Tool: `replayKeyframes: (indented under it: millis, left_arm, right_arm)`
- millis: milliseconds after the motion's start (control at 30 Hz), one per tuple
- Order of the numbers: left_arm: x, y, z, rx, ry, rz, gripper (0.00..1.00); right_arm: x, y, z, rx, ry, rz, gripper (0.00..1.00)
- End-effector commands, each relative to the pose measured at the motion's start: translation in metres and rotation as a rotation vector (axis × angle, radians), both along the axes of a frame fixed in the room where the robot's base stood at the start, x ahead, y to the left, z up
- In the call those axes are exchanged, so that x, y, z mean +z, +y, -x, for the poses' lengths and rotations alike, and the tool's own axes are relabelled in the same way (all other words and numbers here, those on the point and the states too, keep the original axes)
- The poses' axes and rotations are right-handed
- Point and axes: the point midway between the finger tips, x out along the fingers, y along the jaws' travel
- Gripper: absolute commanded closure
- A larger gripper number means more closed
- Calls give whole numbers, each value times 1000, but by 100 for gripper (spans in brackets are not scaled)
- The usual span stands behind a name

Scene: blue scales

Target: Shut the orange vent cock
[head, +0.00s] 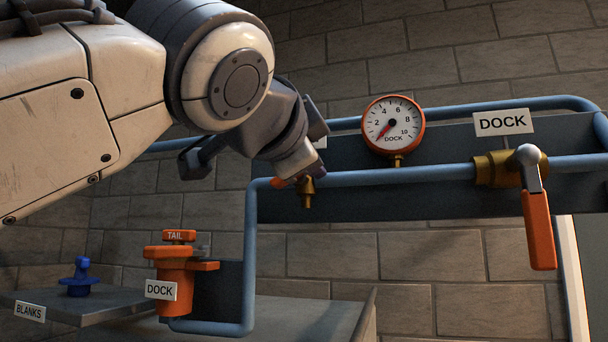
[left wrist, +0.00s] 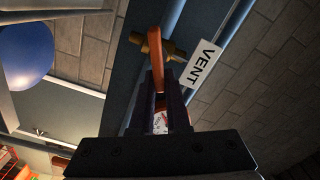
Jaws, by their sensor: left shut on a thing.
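The vent cock is a small brass fitting (head: 307,190) under the blue pipe, with an orange handle (head: 279,183) at its left, partly hidden by my gripper. My left gripper (head: 296,178) is at the cock from above left. In the left wrist view the orange handle (left wrist: 155,45) stands between the fingertips (left wrist: 159,78) and crosses the brass body (left wrist: 176,52). The gripper is shut on the handle. A white VENT label (left wrist: 201,67) is beside it; in the head view my arm mostly hides that label. My right gripper is not in view.
A dock gauge (head: 393,125) has its needle near the low end. A larger orange lever (head: 539,230) hangs down from a brass valve at right. An orange DOCK canister (head: 174,269) and a shelf with a blue blank (head: 81,278) are lower left.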

Motion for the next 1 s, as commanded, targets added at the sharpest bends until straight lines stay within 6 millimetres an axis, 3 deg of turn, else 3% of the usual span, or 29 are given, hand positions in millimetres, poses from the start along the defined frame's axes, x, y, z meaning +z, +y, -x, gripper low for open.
replayKeyframes:
  millis: [500, 1000]
  left_arm:
    - [-11, -3, 1, -2, -122, -375, 100]
    - [-14, -3, 1, -1, -156, -480, 100]
  right_arm:
    - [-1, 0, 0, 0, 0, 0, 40]
    - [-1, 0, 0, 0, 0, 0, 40]
